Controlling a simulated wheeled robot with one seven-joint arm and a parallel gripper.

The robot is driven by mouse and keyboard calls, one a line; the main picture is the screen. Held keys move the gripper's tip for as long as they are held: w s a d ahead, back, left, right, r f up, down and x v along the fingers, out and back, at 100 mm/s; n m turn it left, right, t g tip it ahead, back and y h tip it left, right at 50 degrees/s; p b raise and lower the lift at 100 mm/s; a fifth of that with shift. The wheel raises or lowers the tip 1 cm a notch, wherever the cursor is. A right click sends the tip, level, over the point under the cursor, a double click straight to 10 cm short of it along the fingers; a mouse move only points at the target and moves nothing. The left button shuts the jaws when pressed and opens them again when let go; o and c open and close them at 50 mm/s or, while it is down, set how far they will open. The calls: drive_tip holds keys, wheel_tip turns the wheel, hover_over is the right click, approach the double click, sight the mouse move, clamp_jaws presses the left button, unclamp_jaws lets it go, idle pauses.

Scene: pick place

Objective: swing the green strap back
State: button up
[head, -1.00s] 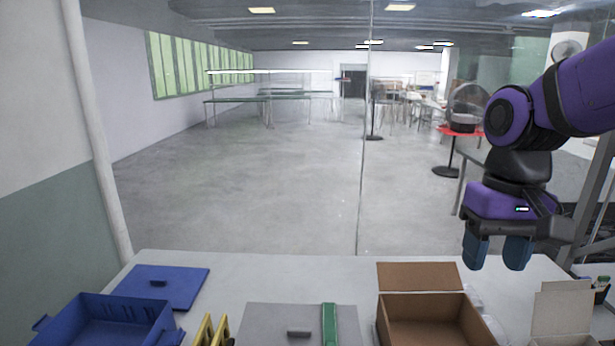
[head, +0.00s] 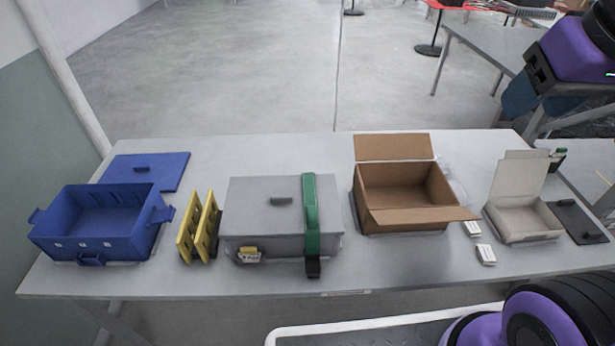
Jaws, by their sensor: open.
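The green strap (head: 311,215) runs front to back over the right part of the grey lidded box (head: 265,213). Its front end hangs over the box's front face and ends in a black piece (head: 313,267) near the table's front edge. The box's lid is on and has a dark handle (head: 282,200) in its middle. My gripper (head: 530,97) is at the upper right, beyond the table's back right corner, far from the strap. Its blue fingers are open and I see nothing between them.
On the table (head: 330,278) stand a blue bin (head: 97,243) with a blue lid (head: 148,172) behind it, yellow racks (head: 198,228), an open cardboard box (head: 405,222), an open white box (head: 527,222) and a dark flat lid (head: 579,222). Small white packs (head: 486,255) lie between the boxes.

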drive_tip(key=w+a+f+g, duration=0.1)
drive_tip(key=w+a+f, duration=0.25)
drive_tip(key=w, duration=0.45)
drive_tip(key=g, duration=0.4)
hover_over(312, 211)
wheel_tip(312, 211, down, 24)
wheel_tip(312, 211, down, 10)
drive_tip(key=shift+f, duration=0.1)
clamp_jaws()
